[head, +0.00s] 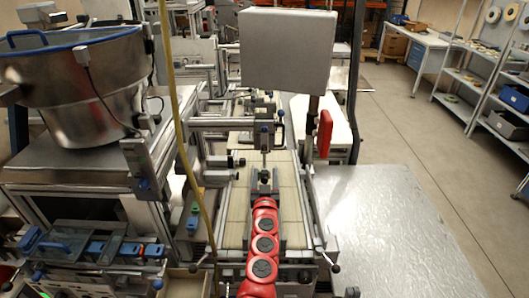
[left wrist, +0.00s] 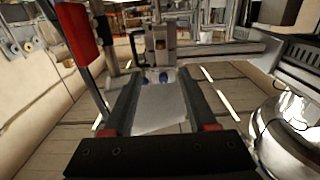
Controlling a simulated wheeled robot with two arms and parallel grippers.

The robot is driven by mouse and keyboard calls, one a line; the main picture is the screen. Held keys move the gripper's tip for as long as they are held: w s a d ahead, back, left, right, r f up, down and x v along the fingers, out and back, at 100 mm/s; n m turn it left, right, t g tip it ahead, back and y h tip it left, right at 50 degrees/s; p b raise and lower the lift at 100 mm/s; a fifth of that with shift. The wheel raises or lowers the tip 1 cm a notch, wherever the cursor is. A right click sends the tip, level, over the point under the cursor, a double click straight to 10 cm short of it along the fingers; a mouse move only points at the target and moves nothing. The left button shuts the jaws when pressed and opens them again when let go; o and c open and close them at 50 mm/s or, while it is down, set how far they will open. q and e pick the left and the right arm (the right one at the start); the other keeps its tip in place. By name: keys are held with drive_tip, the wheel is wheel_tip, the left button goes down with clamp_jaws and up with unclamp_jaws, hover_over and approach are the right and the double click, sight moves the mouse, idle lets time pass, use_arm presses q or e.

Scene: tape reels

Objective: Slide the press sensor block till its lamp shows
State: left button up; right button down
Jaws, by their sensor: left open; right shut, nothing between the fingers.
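The press (head: 265,138) stands over the pale conveyor bed in the middle of the head view, with blue knobs on it. In the left wrist view the press head (left wrist: 158,48) with two blue knobs shows just beyond my fingers. I cannot clearly pick out the sensor block, and I see no lit lamp on the press. My left gripper (head: 264,180) is at the end of the red arm, just short of the press. It also shows in the left wrist view (left wrist: 158,74), its two dark fingers apart with nothing gripped between them. My right gripper is not in view.
A grey panel box (head: 287,50) stands above the press on a post with a red part (head: 325,133). A steel feeder bowl (head: 75,85) is at left. A yellow hose (head: 178,120) hangs left of the bed. A bare metal top (head: 395,235) lies at right.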

use_arm(q)
drive_tip(key=w, duration=0.2)
drive_tip(key=b, duration=0.2)
approach(264, 148)
drive_tip(key=shift+w, duration=1)
drive_tip(key=w, duration=0.4)
drive_tip(key=shift+d+f+b, duration=0.1)
drive_tip(key=shift+d+b, duration=0.1)
drive_tip(key=shift+b, duration=0.15)
drive_tip(key=shift+w+f+b, duration=0.2)
drive_tip(key=shift+w+b, duration=0.2)
drive_tip(key=shift+w, duration=0.2)
drive_tip(key=shift+w+a+r, duration=0.1)
drive_tip(key=shift+w+r, duration=0.15)
drive_tip(key=shift+w, duration=0.35)
clamp_jaws()
